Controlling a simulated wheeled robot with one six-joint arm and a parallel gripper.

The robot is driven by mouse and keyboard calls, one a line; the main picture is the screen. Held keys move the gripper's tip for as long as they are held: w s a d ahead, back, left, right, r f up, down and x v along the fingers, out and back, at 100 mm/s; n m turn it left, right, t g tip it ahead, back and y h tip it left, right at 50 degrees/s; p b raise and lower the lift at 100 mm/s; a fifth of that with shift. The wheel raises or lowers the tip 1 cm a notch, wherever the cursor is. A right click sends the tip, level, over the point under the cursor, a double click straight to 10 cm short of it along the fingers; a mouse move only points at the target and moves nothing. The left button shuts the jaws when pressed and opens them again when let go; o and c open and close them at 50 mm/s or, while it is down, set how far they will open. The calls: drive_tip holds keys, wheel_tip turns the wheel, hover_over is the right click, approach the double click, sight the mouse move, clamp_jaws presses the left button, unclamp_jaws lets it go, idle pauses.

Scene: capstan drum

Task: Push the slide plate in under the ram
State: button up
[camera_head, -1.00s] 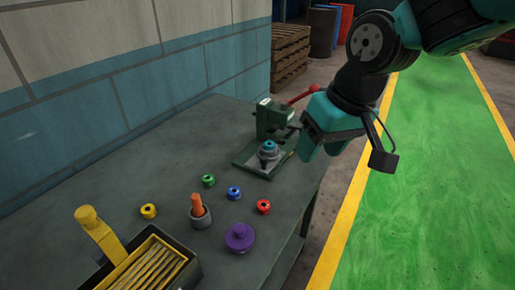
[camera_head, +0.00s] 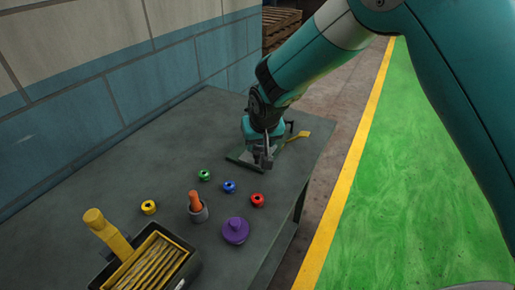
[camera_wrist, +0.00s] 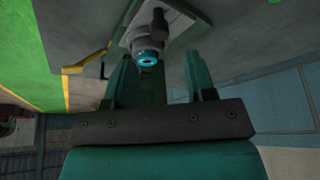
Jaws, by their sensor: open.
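The press shows as a green base plate (camera_head: 238,157) on the bench; my arm covers most of it in the head view. My gripper (camera_head: 262,160) is low over its near end, pointing down. A teal ring (camera_wrist: 149,58) in a grey round holder (camera_wrist: 147,42) lies just beyond the fingertips. I cannot tell whether a finger touches it. The slide plate's edges and the ram are not clearly made out.
A yellow handle-like piece (camera_head: 298,136) sticks out right of the press.

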sight(257, 153)
drive_tip(key=p+x, duration=0.1)
drive_tip(key=x, duration=0.5)
drive_tip(key=shift+f, duration=0.2)
drive_tip(key=shift+c, duration=0.4)
